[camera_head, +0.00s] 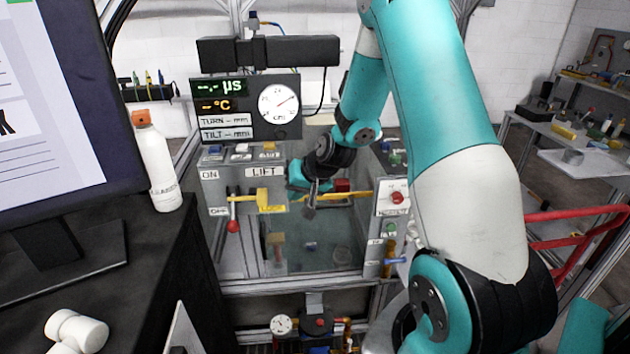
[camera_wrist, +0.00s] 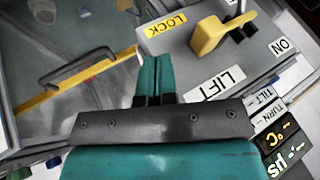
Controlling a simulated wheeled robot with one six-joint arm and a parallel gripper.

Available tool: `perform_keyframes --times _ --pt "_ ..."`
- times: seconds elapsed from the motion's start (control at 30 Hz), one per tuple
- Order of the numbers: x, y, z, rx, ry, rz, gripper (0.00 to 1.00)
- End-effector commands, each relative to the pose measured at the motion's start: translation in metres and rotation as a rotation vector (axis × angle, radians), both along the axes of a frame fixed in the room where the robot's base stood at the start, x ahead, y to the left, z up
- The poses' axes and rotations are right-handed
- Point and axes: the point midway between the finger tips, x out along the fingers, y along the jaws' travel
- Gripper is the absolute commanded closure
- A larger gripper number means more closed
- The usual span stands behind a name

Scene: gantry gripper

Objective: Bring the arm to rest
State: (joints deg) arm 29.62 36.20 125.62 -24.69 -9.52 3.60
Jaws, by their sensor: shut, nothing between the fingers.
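My gripper (camera_head: 309,207) hangs at the end of my teal and white arm, in front of the machine's panel in the head view. In the wrist view my gripper (camera_wrist: 155,60) shows its two teal fingers pressed together with nothing between them. The fingers point toward the glass-like front of the tank and the panel marked LIFT. I cannot tell how far they are from the panel. No object is held.
A yellow lever (camera_head: 263,200) on the LIFT panel (camera_wrist: 215,50) is close to my gripper. A red-knobbed lever (camera_head: 233,226) hangs at left. A monitor (camera_head: 60,110) and white bottle (camera_head: 155,165) stand on the left desk. Red rails (camera_head: 580,215) are at right.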

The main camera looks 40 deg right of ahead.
Motion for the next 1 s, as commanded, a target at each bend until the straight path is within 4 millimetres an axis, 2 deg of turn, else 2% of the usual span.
perform_keyframes --times 0.2,0.4,0.8,0.87,0.9,0.97,1.0 --pt "-0.026 -0.004 0.035 -0.005 -0.006 0.003 1.0" --pt "-0.042 -0.008 0.058 -0.003 -0.003 0.004 1.0" --pt "-0.049 -0.008 0.067 -0.001 0.001 0.008 1.0" --pt "-0.049 0.0 0.068 -0.001 0.005 0.03 1.0" --pt "-0.049 0.011 0.069 -0.003 0.009 0.058 1.0" --pt "-0.052 0.036 0.073 -0.006 0.022 0.128 1.0" --pt "-0.056 0.058 0.076 -0.011 0.033 0.192 1.0"
